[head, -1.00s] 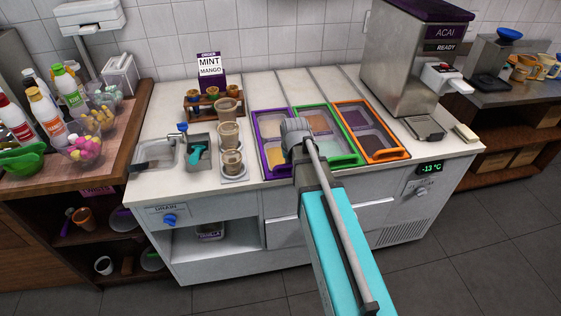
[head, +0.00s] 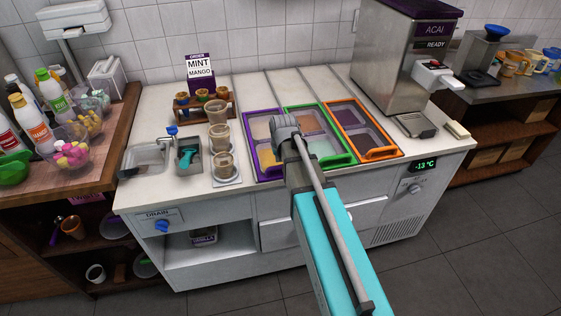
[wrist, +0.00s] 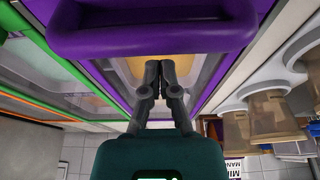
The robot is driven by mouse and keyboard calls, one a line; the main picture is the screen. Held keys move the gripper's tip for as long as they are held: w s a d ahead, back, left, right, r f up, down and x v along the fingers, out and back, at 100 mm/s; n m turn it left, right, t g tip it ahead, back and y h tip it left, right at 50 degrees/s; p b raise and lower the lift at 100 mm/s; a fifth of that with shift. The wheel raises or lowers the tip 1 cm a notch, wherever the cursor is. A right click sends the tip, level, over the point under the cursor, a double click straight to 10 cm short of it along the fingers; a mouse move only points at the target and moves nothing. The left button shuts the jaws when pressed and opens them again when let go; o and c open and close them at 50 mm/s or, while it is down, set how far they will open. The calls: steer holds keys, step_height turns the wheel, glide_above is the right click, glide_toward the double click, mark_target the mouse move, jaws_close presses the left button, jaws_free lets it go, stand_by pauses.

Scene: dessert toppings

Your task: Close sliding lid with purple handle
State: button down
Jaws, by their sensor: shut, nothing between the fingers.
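The purple-framed lid (head: 249,145) is the left one of three coloured clear lids set into the white counter. Its thick purple handle (wrist: 155,38) crosses the top of the wrist view. My gripper (wrist: 160,72) is shut and empty, with its fingertips together just below the handle in that picture, over the lid's clear, yellowish area. I cannot tell whether the tips touch the handle or lid. In the head view my arm's end covers part of the purple lid and hides the fingers.
A green-framed lid (head: 339,161) and an orange-framed lid (head: 384,153) lie to the right. Cups (head: 224,164) stand close left of the purple lid, also seen in the wrist view (wrist: 272,124). A steel acai machine (head: 393,62) stands at the back right.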

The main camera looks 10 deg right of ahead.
steer(key=shift+w+r+p, duration=0.25)
steer(key=shift+w+p, duration=0.1)
steer(key=shift+p+v, duration=0.7)
steer(key=shift+v, duration=0.15)
steer(key=shift+s+r+p, duration=0.2)
steer(key=shift+r+p, duration=0.4)
steer(key=shift+p, duration=0.05)
steer(key=p+v, duration=0.6)
steer(key=shift+r, duration=0.25)
steer(key=shift+s+d, duration=0.1)
steer(key=s+a+f+g, duration=0.1)
steer(key=s+a+g, duration=0.1)
steer(key=s, duration=1.3)
steer(key=shift+s+a+g, duration=0.2)
steer(key=shift+s+g, duration=0.15)
steer(key=shift+g, duration=0.45)
steer(key=shift+d, duration=0.1)
